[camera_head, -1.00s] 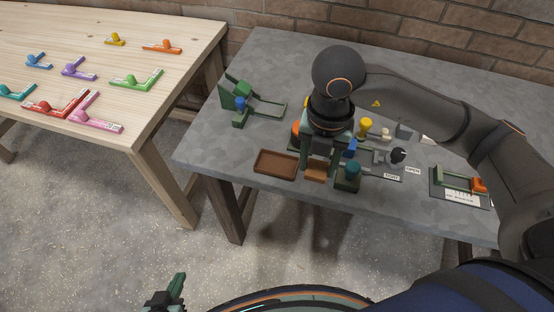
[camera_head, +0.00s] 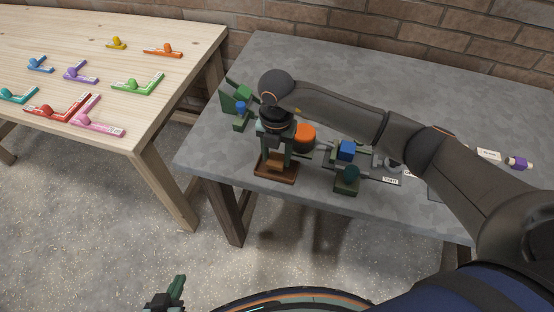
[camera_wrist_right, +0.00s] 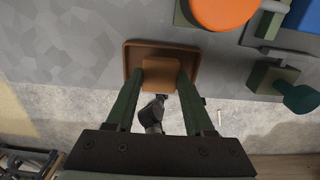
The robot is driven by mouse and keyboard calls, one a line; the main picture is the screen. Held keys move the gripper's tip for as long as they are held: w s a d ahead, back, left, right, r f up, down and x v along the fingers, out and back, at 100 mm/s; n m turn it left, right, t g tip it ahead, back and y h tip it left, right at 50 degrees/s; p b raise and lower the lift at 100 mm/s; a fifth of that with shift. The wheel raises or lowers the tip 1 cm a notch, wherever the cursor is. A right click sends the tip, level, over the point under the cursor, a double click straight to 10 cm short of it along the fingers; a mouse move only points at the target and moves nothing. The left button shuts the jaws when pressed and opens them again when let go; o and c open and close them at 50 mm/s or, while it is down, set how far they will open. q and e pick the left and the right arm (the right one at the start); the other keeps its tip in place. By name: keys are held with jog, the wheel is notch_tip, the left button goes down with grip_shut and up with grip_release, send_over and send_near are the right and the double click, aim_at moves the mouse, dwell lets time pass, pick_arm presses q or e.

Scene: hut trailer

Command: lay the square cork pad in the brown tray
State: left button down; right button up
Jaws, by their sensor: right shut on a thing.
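The square cork pad (camera_head: 275,158) is a small orange-brown piece between the fingers of my right gripper (camera_head: 277,162). In the right wrist view, the fingers (camera_wrist_right: 160,80) are shut on the sides of the pad (camera_wrist_right: 160,72). The brown tray (camera_head: 277,179) lies near the front edge of the grey table, under the right gripper. In the wrist view the pad overlaps the tray (camera_wrist_right: 135,57); the gap between them is hard to judge. My left gripper (camera_head: 174,293) is low at the bottom left, away from the tables; its jaw opening is unclear.
An orange round knob (camera_head: 304,136) stands close right of my right gripper. A blue block (camera_head: 347,150) and a teal-knobbed fixture (camera_head: 348,176) stand further right. A green stand (camera_head: 238,98) is behind left. The wooden table (camera_head: 170,75) holds several coloured pieces.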

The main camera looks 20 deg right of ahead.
aim_at(276, 160)
jog(key=shift+s+f, duration=0.1)
jog(key=shift+f, duration=1.1)
jog(key=shift+f, duration=0.1)
jog(key=o, duration=1.3)
notch_tip(276, 160, up, 12)
jog(key=shift+r+b, duration=0.15)
jog(key=shift+b, duration=0.2)
